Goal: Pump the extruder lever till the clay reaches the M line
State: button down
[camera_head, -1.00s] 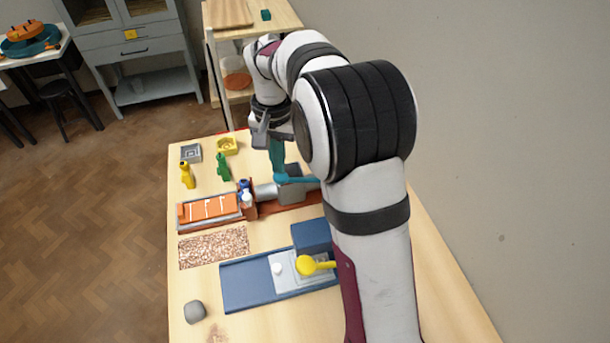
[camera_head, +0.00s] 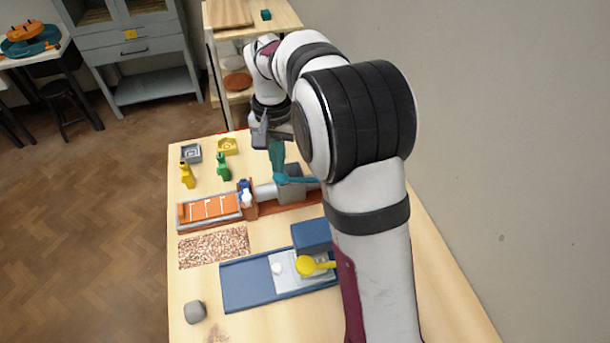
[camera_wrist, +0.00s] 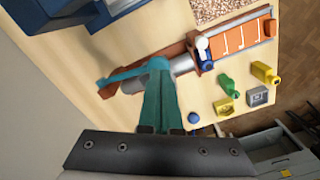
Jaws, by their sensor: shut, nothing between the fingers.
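The letters by the lines and the clay's end are too small to tell.
A blue and a white upright piece (camera_head: 246,193) stand between tray and extruder. Yellow (camera_head: 186,175) and green (camera_head: 223,167) bottles stand behind the tray. A speckled mat (camera_head: 214,247) and a blue board with a yellow-handled device (camera_head: 306,266) lie in front. The front left table is mostly clear.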

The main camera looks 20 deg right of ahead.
aim_at(279, 176)
jog(key=shift+f, duration=0.15)
dwell(0.3)
jog(key=shift+f, duration=3)
notch_tip(279, 176, down, 3)
jog(key=shift+f, duration=0.2)
jog(key=shift+r, duration=4.85)
